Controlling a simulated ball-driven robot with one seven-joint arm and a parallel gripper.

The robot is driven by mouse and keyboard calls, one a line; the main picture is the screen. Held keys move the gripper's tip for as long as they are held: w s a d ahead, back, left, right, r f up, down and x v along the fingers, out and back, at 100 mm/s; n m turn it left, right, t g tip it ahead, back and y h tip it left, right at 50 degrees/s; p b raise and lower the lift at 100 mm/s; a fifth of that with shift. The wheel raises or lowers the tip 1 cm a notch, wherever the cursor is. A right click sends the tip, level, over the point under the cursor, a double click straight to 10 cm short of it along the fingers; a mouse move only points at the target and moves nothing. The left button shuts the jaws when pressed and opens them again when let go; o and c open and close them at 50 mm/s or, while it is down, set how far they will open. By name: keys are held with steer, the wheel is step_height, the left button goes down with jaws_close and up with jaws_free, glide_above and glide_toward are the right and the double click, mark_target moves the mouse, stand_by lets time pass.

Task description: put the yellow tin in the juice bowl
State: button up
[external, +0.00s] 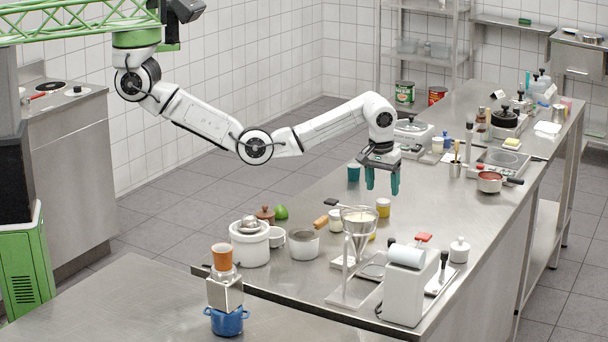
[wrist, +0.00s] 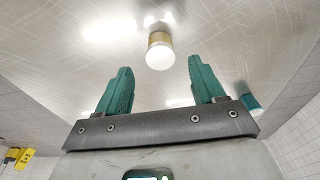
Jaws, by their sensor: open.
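The yellow tin (external: 383,208) with a pale lid stands upright on the steel counter. It also shows in the wrist view (wrist: 159,54), between and beyond the fingertips. My gripper (external: 382,184) points down, open and empty, with its teal fingers apart from the tin and above it. It also shows in the wrist view (wrist: 160,68). A white vessel with a metal dome on top (external: 249,243) stands at the counter's near left; I cannot tell for certain whether it is the juice bowl.
A saucepan with a wooden handle (external: 304,244), a green lime (external: 281,212) and a funnel on a stand (external: 359,220) are on the near counter. A teal cup (external: 353,172) is behind my gripper. A red-filled pan (external: 489,182) stands at the right. Counter between tin and pan is clear.

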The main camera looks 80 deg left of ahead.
steer(key=shift+o, duration=0.4)
steer(key=r, duration=0.6)
steer(key=shift+s+d+p, duration=0.3)
steer(key=shift+s, duration=0.05)
steer(key=shift+f, duration=0.1)
steer(key=shift+f, duration=0.1)
steer(key=t+y+b, duration=0.2)
steer(key=b, duration=0.2)
glide_above(383, 201)
steer(key=s+d, duration=0.1)
steer(key=s, duration=0.1)
steer(key=f, duration=0.6)
steer(key=shift+w+d, duration=0.1)
steer(key=shift+w, duration=0.1)
steer(key=shift+x, duration=3.15)
steer(key=shift+d, duration=0.1)
steer(key=shift+c, duration=0.5)
